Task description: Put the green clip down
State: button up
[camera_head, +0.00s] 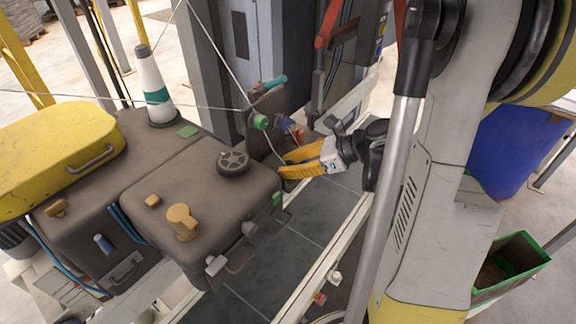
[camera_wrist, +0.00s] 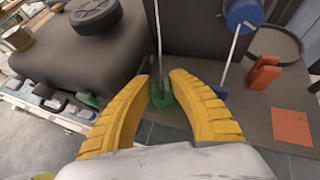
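The green clip (camera_wrist: 162,92) is a small green piece with a thin cord running up from it. In the wrist view it sits between the yellow ribbed fingertips of my gripper (camera_wrist: 160,80) and fills the gap between them, so the gripper looks shut on it. In the head view my gripper (camera_head: 284,166) points left beside the dark machine's right end, and the clip is hidden by the fingers. A cord runs from the green reel (camera_head: 260,122) down to my fingertips.
A blue reel (camera_wrist: 243,14) has a cord to a blue clip (camera_wrist: 221,93). A red clip (camera_wrist: 264,72) stands near a flat orange-red square (camera_wrist: 292,126). A green square (camera_head: 188,131) lies on the machine top near the cone (camera_head: 155,88). A black handwheel (camera_head: 233,162) rises nearby.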

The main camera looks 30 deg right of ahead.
jog(key=shift+o, duration=0.5)
jog(key=shift+r+p, duration=0.25)
jog(key=shift+p, duration=0.1)
jog(key=p+v, duration=0.2)
jog(key=v, duration=1)
jog(key=a+n+g+h, duration=0.1)
jog(key=a+n, duration=0.3)
jog(key=a+n+g+h, duration=0.1)
jog(key=a+n, duration=0.3)
jog(key=a, duration=0.1)
jog(key=a+n+g+h, duration=0.1)
jog(key=a+n+h, duration=0.1)
jog(key=a+n, duration=0.2)
jog(key=shift+w+a+g, duration=0.3)
jog(key=shift+a, duration=0.15)
jog(key=s+a+r+n+t+h, duration=0.1)
jog(key=s+a+n+h, duration=0.1)
jog(key=n, duration=0.5)
jog(key=s+a+r+n+t+h, duration=0.1)
jog(key=a+n, duration=0.3)
jog(key=n, duration=0.4)
jog(key=shift+s+a+r+n+h, duration=0.2)
jog(key=shift+s+r+n+h, duration=0.1)
jog(key=shift+s+r+h, duration=0.15)
